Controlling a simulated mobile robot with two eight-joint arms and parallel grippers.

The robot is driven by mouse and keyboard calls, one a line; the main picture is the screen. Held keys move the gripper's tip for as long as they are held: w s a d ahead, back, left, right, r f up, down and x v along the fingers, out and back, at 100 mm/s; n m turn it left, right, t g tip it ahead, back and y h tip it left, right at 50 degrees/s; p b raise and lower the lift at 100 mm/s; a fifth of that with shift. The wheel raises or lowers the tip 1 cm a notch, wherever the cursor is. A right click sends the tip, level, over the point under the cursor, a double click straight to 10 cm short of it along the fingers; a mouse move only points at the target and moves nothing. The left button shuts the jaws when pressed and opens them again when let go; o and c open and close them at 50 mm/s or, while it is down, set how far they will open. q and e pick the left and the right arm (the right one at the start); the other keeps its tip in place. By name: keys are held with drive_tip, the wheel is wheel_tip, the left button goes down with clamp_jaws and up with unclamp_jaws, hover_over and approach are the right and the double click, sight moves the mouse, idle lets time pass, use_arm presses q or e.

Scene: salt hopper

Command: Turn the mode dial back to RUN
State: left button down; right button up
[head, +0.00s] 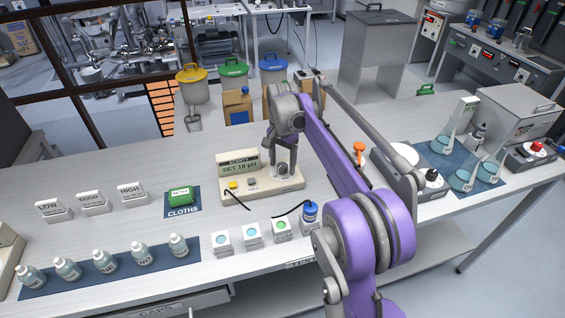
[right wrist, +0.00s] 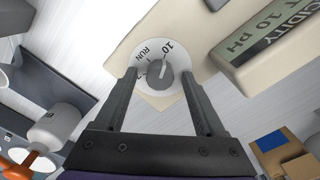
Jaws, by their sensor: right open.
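The acidity meter (head: 262,187) is a cream box on the bench, and its screen (head: 238,162) reads "SET 10 pH". Its mode dial (right wrist: 157,75) is a dark grey knob on a white disc, with RUN and 10 printed beside each other; the screen suggests it is at 10. My right gripper (head: 281,168) points down over the meter's right end. In the right wrist view, its open fingers (right wrist: 158,78) stand on either side of the dial, with gaps to the knob. The head view shows the dial only partly, between the fingers. My left gripper is not in view.
A yellow button (head: 233,185) sits on the meter's left end. A green box lies on the blue cloth mat (head: 182,210) to the left. Lidded bins (head: 232,75) stand behind.

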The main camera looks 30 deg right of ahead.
drive_tip(key=shift+c, duration=0.2)
clamp_jaws()
drive_tip(key=shift+n, duration=0.3)
drive_tip(key=n+p, duration=0.1)
drive_tip(key=n, duration=0.3)
drive_tip(key=shift+n, duration=0.4)
drive_tip(key=n+p, duration=0.1)
drive_tip(key=n, duration=0.5)
drive_tip(key=shift+n, duration=0.3)
drive_tip(key=shift+o, duration=0.2)
unclamp_jaws()
